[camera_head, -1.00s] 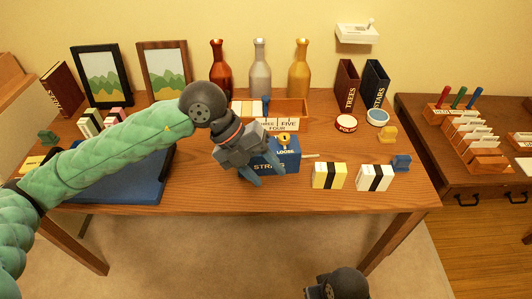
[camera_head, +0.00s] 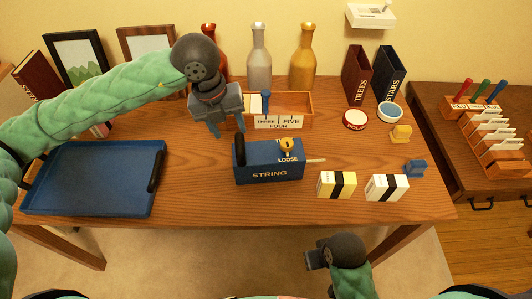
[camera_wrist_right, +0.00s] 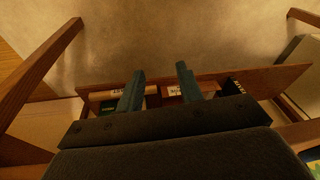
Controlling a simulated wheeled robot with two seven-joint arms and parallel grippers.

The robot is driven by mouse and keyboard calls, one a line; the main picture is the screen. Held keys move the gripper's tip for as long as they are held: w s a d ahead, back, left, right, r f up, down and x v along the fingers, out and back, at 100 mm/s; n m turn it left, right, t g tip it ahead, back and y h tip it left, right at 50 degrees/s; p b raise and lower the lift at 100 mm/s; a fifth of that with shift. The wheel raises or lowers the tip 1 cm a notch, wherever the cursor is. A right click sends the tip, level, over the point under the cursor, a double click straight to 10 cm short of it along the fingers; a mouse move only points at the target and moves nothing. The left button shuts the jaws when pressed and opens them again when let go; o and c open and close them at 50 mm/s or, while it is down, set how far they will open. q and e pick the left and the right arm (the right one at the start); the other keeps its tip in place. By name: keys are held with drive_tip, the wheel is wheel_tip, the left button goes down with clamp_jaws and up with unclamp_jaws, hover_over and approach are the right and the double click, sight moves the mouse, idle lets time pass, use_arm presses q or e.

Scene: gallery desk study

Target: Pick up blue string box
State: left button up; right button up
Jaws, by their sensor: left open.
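The blue string box (camera_head: 268,164) lies on the wooden table near its middle, in the head view. My right gripper (camera_head: 314,259) is low in front of the table edge. In the right wrist view its fingers (camera_wrist_right: 160,76) are apart with nothing between them.
A blue tray (camera_head: 95,210) lies left of the box. A wooden card box (camera_head: 295,101) and bottles (camera_head: 259,62) stand behind. Yellow (camera_head: 336,184) and white (camera_head: 386,187) banded blocks sit at the front right. Bare table shows between tray and box.

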sight(238, 141)
use_arm(q)
drive_tip(key=shift+s+d+f, duration=0.2)
drive_tip(key=shift+f, duration=0.45)
drive_tip(key=shift+w+d+f+p, duration=0.15)
drive_tip(key=shift+f+p, duration=0.15)
drive_tip(key=shift+p, duration=0.1)
drive_tip(key=shift+w+d+f+p, duration=0.2)
drive_tip(key=shift+f+p, duration=0.1)
drive_tip(key=shift+f, duration=0.15)
drive_tip(key=f, duration=0.1)
drive_tip(key=f+p, duration=0.1)
drive_tip(key=shift+w+d+f, duration=0.2)
drive_tip(key=shift+d+f, duration=0.15)
drive_tip(key=shift+f, duration=0.5)
use_arm(e)
drive_tip(key=shift+g, duration=0.3)
drive_tip(key=f, duration=0.3)
drive_tip(key=d+f, duration=0.1)
drive_tip(key=f, duration=0.1)
drive_tip(key=shift+w+f, duration=0.1)
drive_tip(key=shift+w, duration=0.15)
use_arm(q)
drive_tip(key=shift+c, duration=0.2)
use_arm(e)
drive_tip(key=shift+h, duration=0.3)
use_arm(q)
clamp_jaws()
